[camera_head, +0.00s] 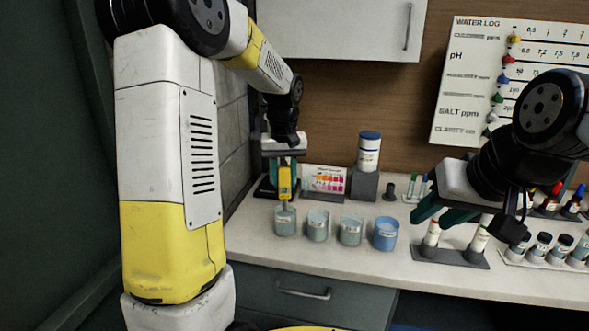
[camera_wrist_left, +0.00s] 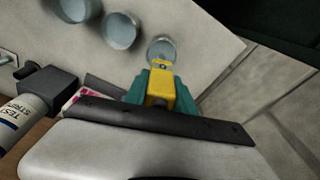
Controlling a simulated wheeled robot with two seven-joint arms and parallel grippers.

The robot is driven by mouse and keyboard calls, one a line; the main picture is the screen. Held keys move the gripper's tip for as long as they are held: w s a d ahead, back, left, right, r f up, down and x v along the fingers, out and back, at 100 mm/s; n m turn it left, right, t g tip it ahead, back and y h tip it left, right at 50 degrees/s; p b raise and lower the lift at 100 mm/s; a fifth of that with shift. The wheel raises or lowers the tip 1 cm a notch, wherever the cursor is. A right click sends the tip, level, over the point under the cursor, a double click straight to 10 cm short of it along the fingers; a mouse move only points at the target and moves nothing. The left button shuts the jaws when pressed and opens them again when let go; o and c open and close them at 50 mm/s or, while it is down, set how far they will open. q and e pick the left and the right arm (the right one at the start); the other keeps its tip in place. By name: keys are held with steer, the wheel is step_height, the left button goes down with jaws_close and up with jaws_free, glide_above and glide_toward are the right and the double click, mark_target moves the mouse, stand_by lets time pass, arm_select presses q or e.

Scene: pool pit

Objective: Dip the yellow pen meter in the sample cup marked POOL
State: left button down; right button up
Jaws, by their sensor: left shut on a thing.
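The yellow pen meter (camera_head: 285,180) hangs upright in my left gripper (camera_head: 283,172), tip down. Its grey lower end is at the mouth of the leftmost sample cup (camera_head: 285,224); I cannot tell how deep it reaches. In the left wrist view the teal fingers (camera_wrist_left: 160,88) are shut on the meter (camera_wrist_left: 160,80), whose end overlaps a cup (camera_wrist_left: 161,48). Other cups stand to the right: two greyish ones (camera_head: 318,227) (camera_head: 350,231) and a bluer one (camera_head: 384,236). Their labels are too small to read.
A white bottle with a blue cap (camera_head: 369,150) stands on a grey block behind the cups, beside a colour chart (camera_head: 323,180). A rack of white tubes (camera_head: 450,254) and several small bottles (camera_head: 541,246) are at the right. The counter's front edge is bare.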

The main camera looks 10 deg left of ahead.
mark_target(284, 162)
arm_select(q)
steer(key=shift+f, duration=2.1)
steer(key=shift+f, duration=0.1)
steer(key=shift+f, duration=1.1)
steer(key=shift+r, duration=5.2)
